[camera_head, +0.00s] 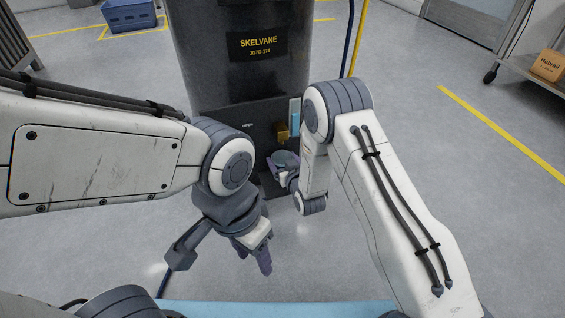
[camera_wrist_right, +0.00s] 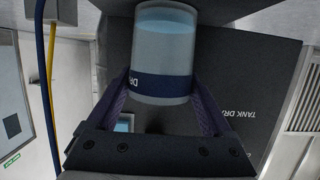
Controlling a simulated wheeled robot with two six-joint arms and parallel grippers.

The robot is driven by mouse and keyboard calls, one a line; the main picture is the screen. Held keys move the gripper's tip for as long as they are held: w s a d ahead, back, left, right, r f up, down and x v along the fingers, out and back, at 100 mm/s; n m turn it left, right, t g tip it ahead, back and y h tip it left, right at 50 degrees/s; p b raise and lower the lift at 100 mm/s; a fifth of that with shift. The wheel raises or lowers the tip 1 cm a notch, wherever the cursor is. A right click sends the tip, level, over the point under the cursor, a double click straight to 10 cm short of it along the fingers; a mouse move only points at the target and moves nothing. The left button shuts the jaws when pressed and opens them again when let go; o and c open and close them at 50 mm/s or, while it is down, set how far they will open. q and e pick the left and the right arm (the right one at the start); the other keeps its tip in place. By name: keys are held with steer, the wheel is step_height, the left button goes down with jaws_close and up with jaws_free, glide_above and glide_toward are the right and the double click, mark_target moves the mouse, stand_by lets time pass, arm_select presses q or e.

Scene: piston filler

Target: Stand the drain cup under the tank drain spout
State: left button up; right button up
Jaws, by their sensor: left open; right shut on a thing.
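In the head view the cup (camera_head: 286,158) is small and partly hidden by my right wrist, low in front of the tank (camera_head: 243,75). A brass-coloured fitting (camera_head: 282,131) on the tank front is just above it; whether this is the drain spout I cannot tell. My left gripper (camera_head: 264,262) is open and empty, nearer to me and pointing down.
The tank's dark front panel carries white lettering, partly readable as "TANK DRA" in the right wrist view (camera_wrist_right: 248,115). A blue crate (camera_head: 130,15) is at the back left. A cart with a cardboard box (camera_head: 549,66) is at the right. Floor right of the tank is clear.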

steer(key=shift+f, duration=0.1)
steer(key=o, duration=1.3)
